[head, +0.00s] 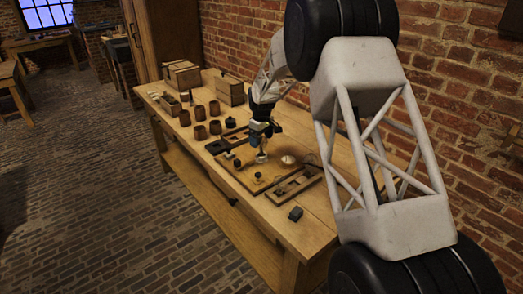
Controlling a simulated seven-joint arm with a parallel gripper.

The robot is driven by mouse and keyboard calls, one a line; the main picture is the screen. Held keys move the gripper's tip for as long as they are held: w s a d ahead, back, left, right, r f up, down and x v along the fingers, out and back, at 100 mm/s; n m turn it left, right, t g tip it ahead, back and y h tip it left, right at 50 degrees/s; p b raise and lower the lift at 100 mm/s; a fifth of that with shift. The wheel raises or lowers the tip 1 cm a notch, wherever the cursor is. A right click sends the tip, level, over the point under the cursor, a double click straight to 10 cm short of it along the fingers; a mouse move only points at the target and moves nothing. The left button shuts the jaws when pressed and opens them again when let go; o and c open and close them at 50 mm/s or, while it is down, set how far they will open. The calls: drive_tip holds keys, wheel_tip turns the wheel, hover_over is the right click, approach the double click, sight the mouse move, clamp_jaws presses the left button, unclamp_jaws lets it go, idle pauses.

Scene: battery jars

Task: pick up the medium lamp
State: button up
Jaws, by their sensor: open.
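My gripper (262,156) points down over the wooden board (241,178) on the workbench, and its jaws are open. A small dark upright piece (237,163) stands on the board to the left of the gripper. Another small dark piece (258,177) stands in front of it. A pale round disc (289,160) lies to the gripper's right. The pieces are too small for me to tell which is the medium lamp. The gripper hides what is directly behind it, and I cannot see whether anything stands between its fingers.
Several brown jars (200,112) stand on the workbench (172,138) to the left, with wooden boxes (231,91) behind. A slotted wooden tray (292,187) lies at the board's right, with a small black block (295,214) nearer the front edge. A brick wall (465,110) closes the right side.

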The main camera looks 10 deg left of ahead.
drive_tip(key=shift+f, duration=0.6)
drive_tip(key=shift+c, duration=0.4)
drive_tip(key=c, duration=1)
drive_tip(key=shift+r, duration=0.1)
drive_tip(key=shift+c, duration=0.2)
drive_tip(key=shift+r, duration=1.7)
drive_tip(key=s+d, duration=0.2)
drive_tip(key=s, duration=0.5)
drive_tip(key=s+d+r, duration=0.1)
drive_tip(key=s+d, duration=0.1)
drive_tip(key=s, duration=0.6)
drive_tip(key=shift+s+d+r, duration=0.15)
drive_tip(key=shift+d+r, duration=0.1)
drive_tip(key=shift+d, duration=0.15)
